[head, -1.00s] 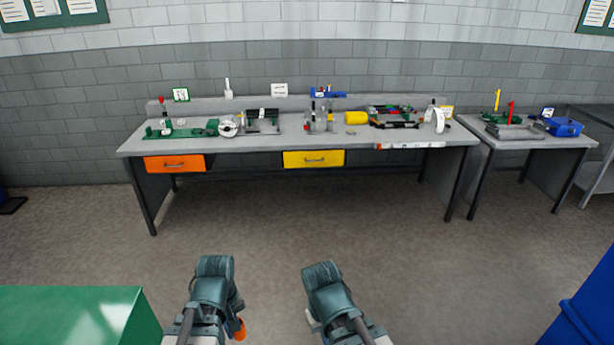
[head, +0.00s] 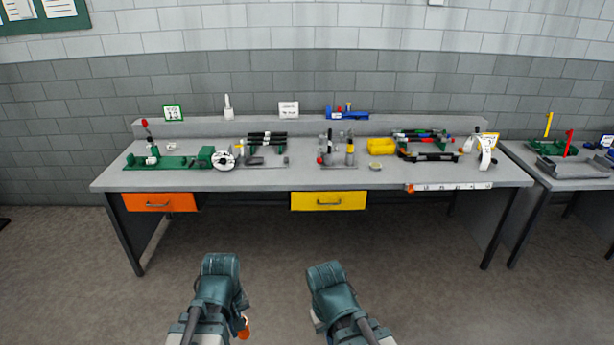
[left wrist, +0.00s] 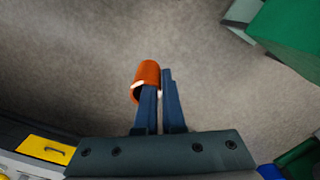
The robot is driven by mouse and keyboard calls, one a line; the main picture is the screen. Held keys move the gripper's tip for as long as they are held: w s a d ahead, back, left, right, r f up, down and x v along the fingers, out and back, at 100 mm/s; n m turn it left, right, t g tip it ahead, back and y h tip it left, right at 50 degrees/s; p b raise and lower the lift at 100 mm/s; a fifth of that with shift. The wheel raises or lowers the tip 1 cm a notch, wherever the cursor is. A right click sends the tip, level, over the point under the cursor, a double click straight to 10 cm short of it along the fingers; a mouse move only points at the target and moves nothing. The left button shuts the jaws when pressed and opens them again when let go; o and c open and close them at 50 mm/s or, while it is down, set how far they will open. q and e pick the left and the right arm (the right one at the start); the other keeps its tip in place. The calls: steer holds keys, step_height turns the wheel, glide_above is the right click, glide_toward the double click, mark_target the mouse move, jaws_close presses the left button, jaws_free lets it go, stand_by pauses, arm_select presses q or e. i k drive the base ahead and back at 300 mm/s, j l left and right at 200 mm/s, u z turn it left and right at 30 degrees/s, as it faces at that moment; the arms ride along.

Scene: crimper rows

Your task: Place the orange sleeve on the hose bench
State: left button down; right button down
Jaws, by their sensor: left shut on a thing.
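The orange sleeve (left wrist: 149,74) is a short hollow tube at the fingertips of my left gripper (left wrist: 160,90) in the left wrist view. The fingers are close together, shut on its wall. In the head view the sleeve (head: 243,328) shows low at the left arm, partly hidden by it. My right arm (head: 335,292) is beside the left; its fingers are too hidden to judge. A long grey bench (head: 250,179) stands ahead, apart from both grippers. I cannot tell from labels whether it is the hose bench.
The bench carries a green fixture (head: 175,160), a yellow cylinder (head: 381,146), black-rod racks and a white dial. Orange (head: 160,202) and yellow (head: 328,201) drawers hang below its front edge. A smaller table (head: 560,178) stands at right. The floor before the bench is clear.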

mark_target(304, 152)
steer(key=i, duration=1.6)
steer(key=i+j, duration=0.1)
steer(key=i, duration=1.45)
steer(key=i+z, duration=0.3)
steer(key=i, duration=0.2)
steer(key=z, duration=0.5)
